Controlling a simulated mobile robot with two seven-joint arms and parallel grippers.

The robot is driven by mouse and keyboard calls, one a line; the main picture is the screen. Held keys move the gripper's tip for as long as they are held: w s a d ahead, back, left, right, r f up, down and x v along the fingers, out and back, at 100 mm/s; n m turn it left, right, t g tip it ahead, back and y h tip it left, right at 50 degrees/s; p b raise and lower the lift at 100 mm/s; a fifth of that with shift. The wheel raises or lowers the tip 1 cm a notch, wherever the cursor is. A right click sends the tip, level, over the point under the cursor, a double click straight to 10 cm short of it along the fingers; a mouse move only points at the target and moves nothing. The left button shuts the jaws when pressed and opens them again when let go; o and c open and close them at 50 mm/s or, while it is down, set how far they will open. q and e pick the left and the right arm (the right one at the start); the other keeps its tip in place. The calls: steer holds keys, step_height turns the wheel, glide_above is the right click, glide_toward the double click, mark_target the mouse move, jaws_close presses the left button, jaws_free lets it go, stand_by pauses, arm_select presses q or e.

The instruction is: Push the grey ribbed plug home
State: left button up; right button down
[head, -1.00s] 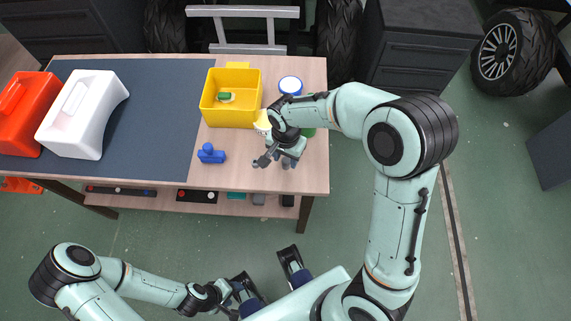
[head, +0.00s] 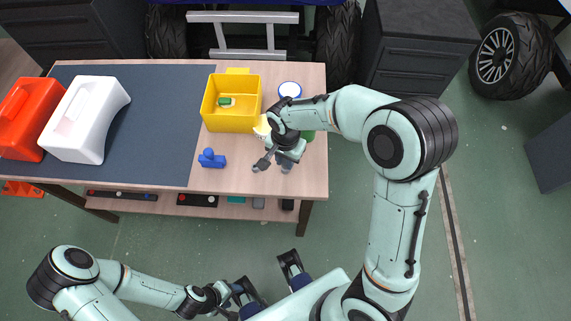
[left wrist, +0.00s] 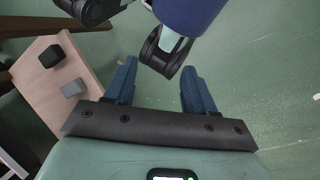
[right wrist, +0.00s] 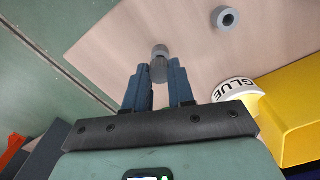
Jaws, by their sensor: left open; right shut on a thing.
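My right gripper (right wrist: 159,83) is shut on the grey ribbed plug (right wrist: 159,65), which sticks out beyond the fingertips in the right wrist view. A grey ring-shaped part with a dark hole (right wrist: 225,18) stands on the table, apart from the plug, up and to the right of it in that view. In the head view my right gripper (head: 275,163) is over the right part of the table near its front edge; the ring is not distinguishable there. My left gripper (left wrist: 158,88) is open and empty, away from the table, with its fingers wide apart.
A yellow bin (head: 231,119) holds a green piece. A glue pot (right wrist: 237,89) shows beside the yellow bin in the right wrist view. A blue part (head: 211,159) lies on the table. White (head: 86,130) and red (head: 22,125) crates stand left. A lower shelf (head: 160,205) holds small parts.

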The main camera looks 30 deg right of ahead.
step_height(320, 180, up, 3)
steer(key=shift+w+f+p, duration=0.1)
steer(key=shift+f+p, duration=0.05)
steer(key=shift+p, duration=0.6)
